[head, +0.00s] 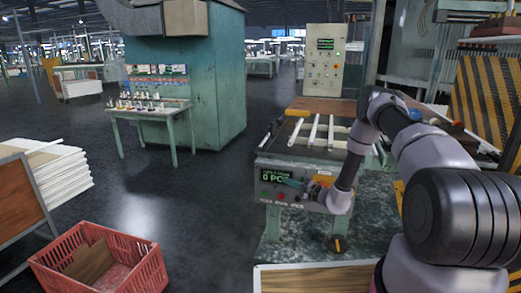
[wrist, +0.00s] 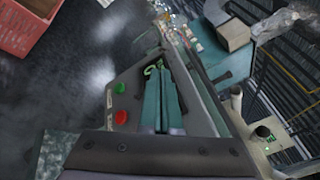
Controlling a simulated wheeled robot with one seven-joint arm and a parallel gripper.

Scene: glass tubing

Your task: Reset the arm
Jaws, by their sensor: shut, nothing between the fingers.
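My arm (head: 352,150) reaches in from the right and bends down toward the front of a machine. My gripper (head: 285,182) is in front of the machine's control panel (head: 268,192), close to it; I cannot tell whether it touches. In the wrist view the teal fingers of my gripper (wrist: 161,78) lie side by side, shut, with nothing seen between them. A green button (wrist: 121,89) and a red button (wrist: 120,117) show on the panel left of the fingers. Part of the panel is hidden behind my gripper.
White glass tubes (head: 314,130) lie on the machine bed. A red crate (head: 150,262) and stacked white sheets (head: 66,172) are at left. A teal table (head: 150,110) with small items stands behind. The dark floor (head: 190,215) between is clear.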

